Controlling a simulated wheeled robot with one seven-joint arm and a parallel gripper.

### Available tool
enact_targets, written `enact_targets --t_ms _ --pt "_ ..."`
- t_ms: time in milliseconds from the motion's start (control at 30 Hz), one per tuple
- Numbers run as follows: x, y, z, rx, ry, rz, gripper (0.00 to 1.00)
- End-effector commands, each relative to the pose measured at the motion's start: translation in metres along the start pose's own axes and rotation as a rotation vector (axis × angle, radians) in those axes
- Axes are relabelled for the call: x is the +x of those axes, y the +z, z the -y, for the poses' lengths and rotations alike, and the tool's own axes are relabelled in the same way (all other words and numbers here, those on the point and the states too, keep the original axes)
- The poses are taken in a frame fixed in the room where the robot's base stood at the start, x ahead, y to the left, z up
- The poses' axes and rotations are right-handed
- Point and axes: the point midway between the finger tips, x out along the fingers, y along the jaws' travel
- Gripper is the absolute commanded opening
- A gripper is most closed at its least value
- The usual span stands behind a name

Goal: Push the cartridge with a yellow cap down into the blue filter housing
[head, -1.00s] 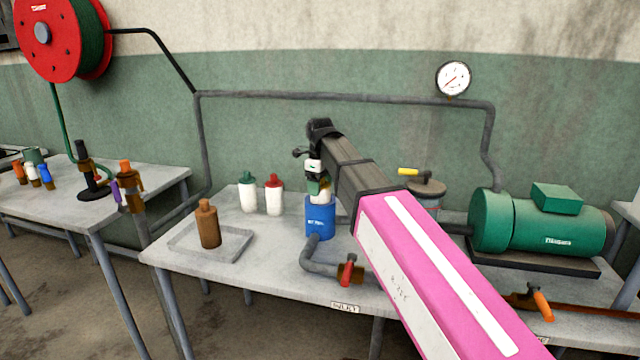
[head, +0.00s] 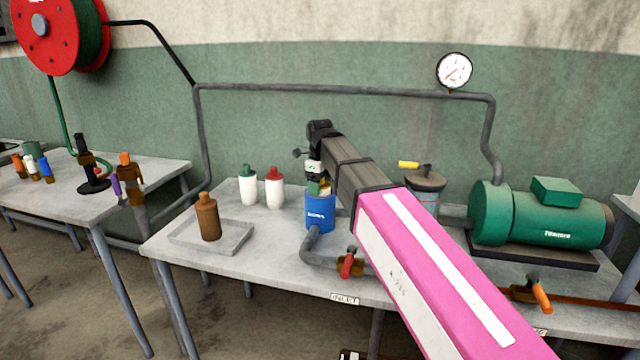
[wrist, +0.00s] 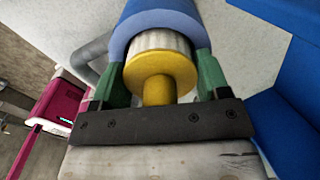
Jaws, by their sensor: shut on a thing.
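The cartridge shows in the wrist view as a white ribbed body with a yellow cap (wrist: 157,80). Its lower part is inside the blue filter housing (wrist: 150,14), and the cap and a short band of white stand out of it. In the head view the blue housing (head: 320,214) stands upright on the table, with a bit of yellow at its mouth. My gripper (wrist: 160,72) is shut on the cartridge, a green finger on each side of it. The fingertips are at the housing rim. My arm covers part of this in the head view.
White bottles with a green cap (head: 248,186) and a red cap (head: 274,188) stand left of the housing. A brown bottle (head: 208,217) stands in a grey tray (head: 240,238). A pipe with a red-handled valve (head: 347,263) lies in front; a green motor (head: 540,220) is at right.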

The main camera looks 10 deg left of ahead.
Motion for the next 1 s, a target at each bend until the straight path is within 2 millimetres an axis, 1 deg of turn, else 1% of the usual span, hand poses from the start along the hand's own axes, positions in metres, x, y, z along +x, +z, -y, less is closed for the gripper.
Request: enact_targets --t_ms 100,133,167,200,500,633,767,1000 --pt "0.003 0.000 0.000 0.000 0.000 0.000 0.24" --pt "0.003 0.000 0.000 0.000 0.000 0.000 0.75" --pt "0.003 0.000 0.000 0.000 0.000 0.000 0.85" --pt "0.003 0.000 0.000 0.000 0.000 0.000 0.98" --pt "0.002 0.000 0.000 0.000 0.000 0.000 0.99" --pt "-0.005 0.001 0.001 0.000 -0.001 0.001 0.99" --pt "-0.023 0.001 0.001 0.000 -0.001 0.001 0.99" --pt "-0.066 0.001 0.001 0.000 -0.002 0.002 0.99"
